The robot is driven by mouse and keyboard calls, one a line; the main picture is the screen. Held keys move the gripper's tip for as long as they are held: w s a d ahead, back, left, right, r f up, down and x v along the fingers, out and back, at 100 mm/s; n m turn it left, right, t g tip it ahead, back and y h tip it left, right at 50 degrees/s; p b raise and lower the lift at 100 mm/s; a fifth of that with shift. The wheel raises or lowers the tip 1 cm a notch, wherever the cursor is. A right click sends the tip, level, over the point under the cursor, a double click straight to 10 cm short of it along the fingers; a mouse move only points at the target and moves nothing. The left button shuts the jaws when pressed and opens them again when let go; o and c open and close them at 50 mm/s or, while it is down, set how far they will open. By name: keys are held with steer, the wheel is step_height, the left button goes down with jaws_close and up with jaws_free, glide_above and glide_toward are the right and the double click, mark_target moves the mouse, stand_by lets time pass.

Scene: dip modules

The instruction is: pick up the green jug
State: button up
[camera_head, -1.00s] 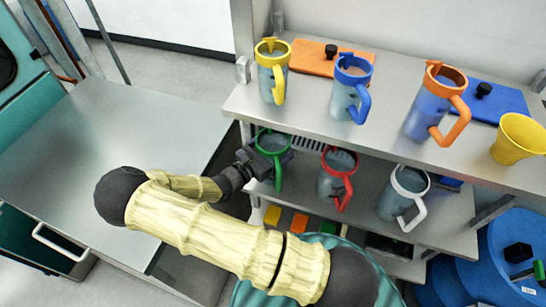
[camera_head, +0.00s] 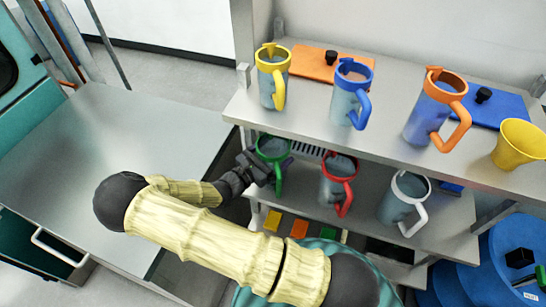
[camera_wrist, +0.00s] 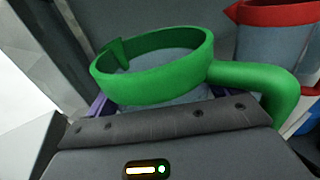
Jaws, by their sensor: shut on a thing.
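The green jug (camera_head: 273,148) has a green rim and handle and a clear grey body. It is upright at the left end of the lower shelf, under the upper shelf's edge. My gripper (camera_head: 262,172) reaches it from the left and is shut on its body, below the rim. In the wrist view the green jug (camera_wrist: 150,68) fills the middle, its handle (camera_wrist: 275,85) pointing right. The gripper body hides its lower part, and I cannot tell whether its base touches the shelf.
The red jug (camera_head: 338,178) stands close to the right, with the white jug (camera_head: 405,198) beyond. Yellow (camera_head: 272,75), blue (camera_head: 350,92) and orange (camera_head: 436,108) jugs and a yellow cup (camera_head: 518,143) stand on the upper shelf (camera_head: 310,125). The steel table (camera_head: 110,150) at left is bare.

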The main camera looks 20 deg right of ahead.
mark_target(273, 147)
steer(key=shift+r+b, duration=0.3)
steer(key=shift+r, duration=0.3)
steer(key=shift+r+b, duration=0.35)
steer(key=shift+r, duration=0.6)
steer(key=b+v, duration=0.4)
steer(key=v, duration=1.4)
